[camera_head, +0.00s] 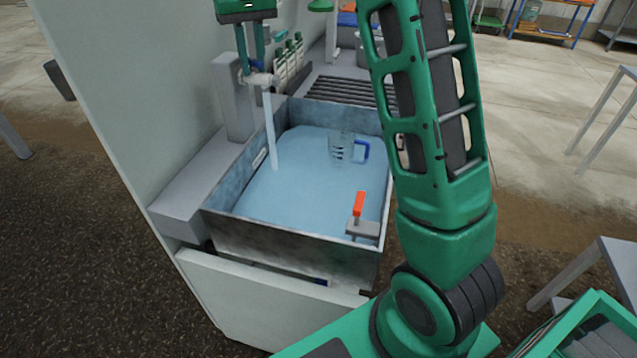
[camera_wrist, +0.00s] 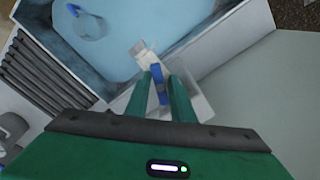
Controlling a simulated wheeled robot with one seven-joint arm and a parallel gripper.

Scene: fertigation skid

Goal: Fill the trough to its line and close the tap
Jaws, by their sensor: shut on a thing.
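The trough (camera_head: 290,238) is a grey metal basin holding a broad pool of pale blue water (camera_head: 300,185). The tap (camera_head: 262,79) sits above its far left side, and a stream of water (camera_head: 270,130) falls from it into the trough. My gripper (camera_head: 253,62) is over the tap, fingers pointing down. In the wrist view my gripper (camera_wrist: 163,88) is shut on the tap's blue lever (camera_wrist: 157,85), which lies between the fingers. A pale mark (camera_head: 258,159) shows on the trough's left inner wall just above the water; I cannot tell whether it is the line.
A clear jug (camera_head: 341,147) with a blue handle is in the trough at the far right. A slatted rack (camera_head: 350,90) lies behind the trough. A pale panel (camera_head: 130,90) rises at the left.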

